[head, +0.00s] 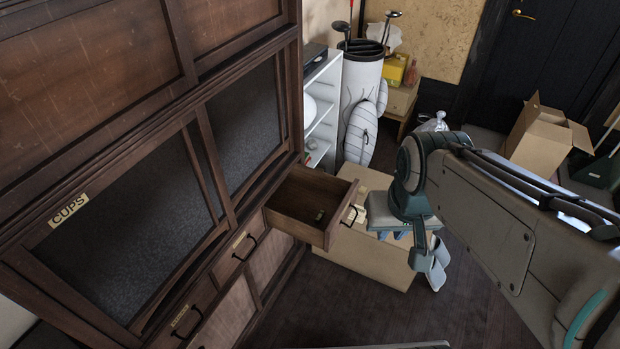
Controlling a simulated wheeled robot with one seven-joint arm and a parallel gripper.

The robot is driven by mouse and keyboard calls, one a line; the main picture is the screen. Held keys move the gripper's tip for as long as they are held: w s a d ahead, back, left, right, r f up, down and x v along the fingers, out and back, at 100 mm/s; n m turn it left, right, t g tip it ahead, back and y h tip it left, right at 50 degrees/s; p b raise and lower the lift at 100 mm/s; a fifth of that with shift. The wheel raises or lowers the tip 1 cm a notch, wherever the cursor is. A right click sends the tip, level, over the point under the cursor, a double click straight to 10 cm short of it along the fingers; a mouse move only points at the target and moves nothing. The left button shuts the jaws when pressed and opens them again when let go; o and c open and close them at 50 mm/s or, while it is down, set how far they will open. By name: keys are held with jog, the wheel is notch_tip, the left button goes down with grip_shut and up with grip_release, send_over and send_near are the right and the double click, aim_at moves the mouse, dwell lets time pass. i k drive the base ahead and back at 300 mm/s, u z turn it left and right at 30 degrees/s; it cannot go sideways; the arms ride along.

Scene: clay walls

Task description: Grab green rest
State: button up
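A small object (320,215), dark and perhaps greenish, lies in the open drawer (290,205) near its front panel. It may be the green rest, but it is too small to tell for sure. The drawer is pulled out from the dark wooden cabinet. My arm reaches in from the right. My gripper (378,212) is just outside the drawer, to the right of its front panel and handle, and apart from the small object. My own wrist partly hides the fingers, so whether they are open or shut is unclear.
The tall cabinet (105,130) with glass doors and a CUPS label fills the left. A cardboard box (365,250) stands beyond the drawer. A white golf bag (360,95) and white shelves (323,105) are behind. Another open box (540,140) is at right. Dark floor in front is clear.

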aim_at(316, 219)
jog(key=k, duration=0.55)
jog(key=u, duration=0.5)
jog(key=i, duration=1.15)
jog(key=z, duration=0.45)
